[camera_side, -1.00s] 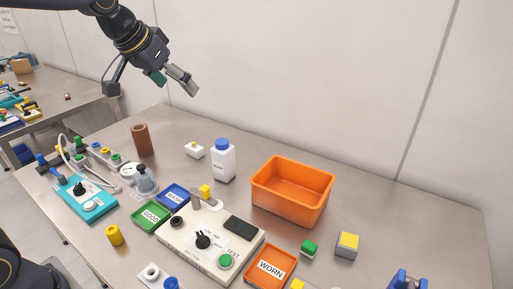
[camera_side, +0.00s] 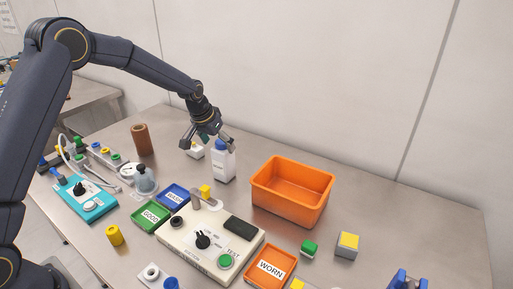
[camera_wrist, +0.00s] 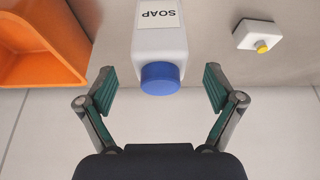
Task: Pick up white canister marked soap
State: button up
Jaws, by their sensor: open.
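The white canister (camera_side: 223,165) has a blue cap and stands upright on the metal table in the side view. In the wrist view the canister (camera_wrist: 159,42) shows a label reading SOAP, upside down, and its blue cap (camera_wrist: 160,78) lies between the fingers. My gripper (camera_side: 208,145) is at the canister's top in the side view. My gripper (camera_wrist: 160,90) is open in the wrist view, with a finger on each side of the cap and a visible gap on both sides. In the side view one finger partly covers the cap.
An orange bin (camera_side: 292,192) stands right of the canister. A small white block with a yellow button (camera_wrist: 258,35) is close by on the other side. A brown cylinder (camera_side: 141,140) stands farther left. The TEST unit (camera_side: 210,240) and small trays lie in front.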

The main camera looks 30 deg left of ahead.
jog(key=shift+x, duration=3.15)
jog(key=shift+s, duration=0.2)
jog(key=c, duration=1.5)
